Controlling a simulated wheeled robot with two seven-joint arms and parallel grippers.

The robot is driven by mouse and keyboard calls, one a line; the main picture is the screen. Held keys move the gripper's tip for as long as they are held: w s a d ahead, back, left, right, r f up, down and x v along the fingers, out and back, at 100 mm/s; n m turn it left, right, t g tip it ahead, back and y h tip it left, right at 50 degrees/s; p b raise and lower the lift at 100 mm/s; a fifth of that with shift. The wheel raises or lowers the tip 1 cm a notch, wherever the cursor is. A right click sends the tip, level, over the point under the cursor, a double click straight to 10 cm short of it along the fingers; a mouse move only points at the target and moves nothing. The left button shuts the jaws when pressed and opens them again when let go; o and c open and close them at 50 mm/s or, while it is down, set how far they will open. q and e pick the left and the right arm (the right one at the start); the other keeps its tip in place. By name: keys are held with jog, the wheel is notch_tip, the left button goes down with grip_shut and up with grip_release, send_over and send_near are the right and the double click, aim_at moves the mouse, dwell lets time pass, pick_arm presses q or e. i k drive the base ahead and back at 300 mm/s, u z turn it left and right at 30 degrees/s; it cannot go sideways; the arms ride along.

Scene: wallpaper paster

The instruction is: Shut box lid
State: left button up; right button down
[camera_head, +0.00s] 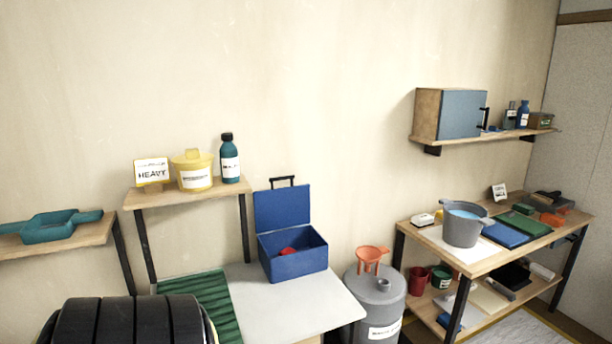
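The blue box (293,262) stands on the pale table (262,307), near its back edge by the wall. Its blue lid (282,208) stands up open at the back of the box. A black handle (282,180) sits on the lid's top edge. A red object (288,251) lies inside the box, partly hidden by the front wall. Neither of my grippers shows in the head view.
A green ribbed mat (203,303) lies left of the box. A wooden shelf (170,197) with a yellow bucket (193,172) and teal bottle (229,160) is behind left. A grey drum (375,295) with an orange funnel (370,256) stands right. The tabletop before the box is clear.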

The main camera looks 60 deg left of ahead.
aim_at(283, 208)
jog(key=u, duration=0.6)
jog(key=i, duration=1.55)
jog(key=u, duration=1.2)
